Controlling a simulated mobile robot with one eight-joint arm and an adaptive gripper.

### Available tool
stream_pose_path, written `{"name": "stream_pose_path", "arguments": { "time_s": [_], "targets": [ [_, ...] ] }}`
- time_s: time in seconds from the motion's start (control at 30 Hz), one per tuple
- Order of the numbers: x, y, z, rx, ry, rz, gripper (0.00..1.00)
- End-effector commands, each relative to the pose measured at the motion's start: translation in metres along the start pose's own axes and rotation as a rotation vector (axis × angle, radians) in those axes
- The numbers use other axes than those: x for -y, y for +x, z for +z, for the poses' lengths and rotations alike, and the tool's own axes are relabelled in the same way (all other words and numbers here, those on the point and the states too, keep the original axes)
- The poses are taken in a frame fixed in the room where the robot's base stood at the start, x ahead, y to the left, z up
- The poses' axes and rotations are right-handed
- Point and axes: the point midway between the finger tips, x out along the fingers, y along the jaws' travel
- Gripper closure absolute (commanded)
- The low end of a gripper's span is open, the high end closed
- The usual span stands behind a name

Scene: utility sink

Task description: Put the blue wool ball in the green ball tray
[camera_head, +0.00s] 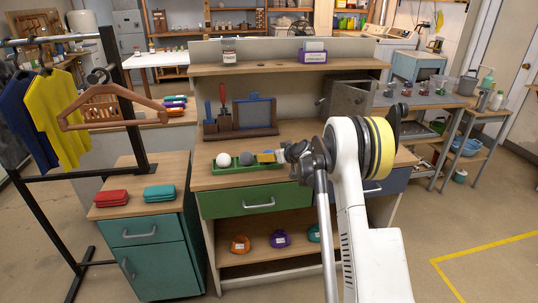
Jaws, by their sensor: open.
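The green ball tray (228,169) lies on the workbench top near its front edge. A white ball (223,160) sits at the tray's left end, and a grey ball (246,159) sits right of it. A small blue shape (266,158) with some yellow shows over the tray's right end; it is too small to tell whether this is the blue wool ball. My gripper (283,155) is beside it at the tray's right end, open. Its fingers are small and hard to make out. My arm hides the bench to the right.
A tool holder (240,131) stands behind the tray, under a raised shelf (290,66). Red folded cloths (112,198) and teal ones (160,193) lie on the lower cabinet at left. A clothes rack (113,90) stands at far left. The bench's green drawer (240,202) is shut.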

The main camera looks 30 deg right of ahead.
Motion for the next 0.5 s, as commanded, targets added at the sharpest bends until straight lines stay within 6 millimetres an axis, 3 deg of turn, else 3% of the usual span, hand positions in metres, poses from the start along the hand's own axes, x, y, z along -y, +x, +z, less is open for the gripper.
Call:
{"name": "stream_pose_path", "arguments": {
  "time_s": [0.3,0.5],
  "targets": [
    [-0.001,-0.074,-0.002,0.0,0.001,0.002,0.26],
    [0.0,-0.097,-0.001,0.001,0.001,0.0,0.26]
  ]
}}
